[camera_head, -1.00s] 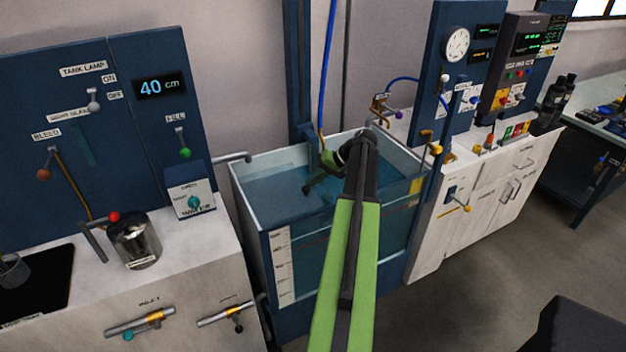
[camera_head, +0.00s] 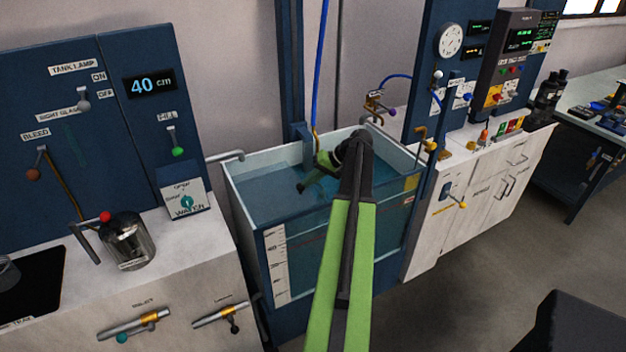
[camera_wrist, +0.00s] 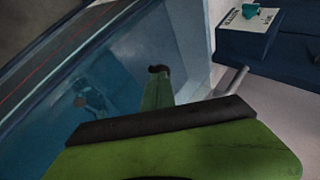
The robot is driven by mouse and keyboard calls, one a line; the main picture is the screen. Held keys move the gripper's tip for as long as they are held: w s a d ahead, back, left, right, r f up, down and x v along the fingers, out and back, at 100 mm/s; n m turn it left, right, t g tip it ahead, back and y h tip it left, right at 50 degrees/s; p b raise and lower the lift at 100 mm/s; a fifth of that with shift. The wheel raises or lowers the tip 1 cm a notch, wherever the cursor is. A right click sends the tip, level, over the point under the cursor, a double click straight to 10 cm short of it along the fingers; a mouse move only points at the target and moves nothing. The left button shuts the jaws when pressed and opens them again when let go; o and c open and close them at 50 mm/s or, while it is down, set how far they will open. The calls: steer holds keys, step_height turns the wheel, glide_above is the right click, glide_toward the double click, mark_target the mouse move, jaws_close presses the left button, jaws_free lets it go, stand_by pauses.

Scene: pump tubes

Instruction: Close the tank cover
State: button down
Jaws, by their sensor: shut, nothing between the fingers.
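The tank (camera_head: 276,262) is a clear-walled box holding blue water, with a level scale on its front left. My green and black gripper (camera_head: 302,186) reaches over the tank's right side and points left and down, inside the rim outline. In the wrist view my gripper (camera_wrist: 159,72) is shut and empty above the bluish tank (camera_wrist: 110,75). Whether it touches the water or a clear panel cannot be told.
A blue post and hose (camera_head: 321,70) rise behind the tank. A cabinet with valves (camera_head: 470,195) stands right.

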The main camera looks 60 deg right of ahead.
steer(key=d+f+p+v, duration=0.1)
steer(key=p+v, duration=0.5)
steer(key=v, duration=0.6)
steer(key=shift+s+d, duration=0.25)
steer(key=shift+d, duration=0.25)
steer(key=shift+f, duration=0.1)
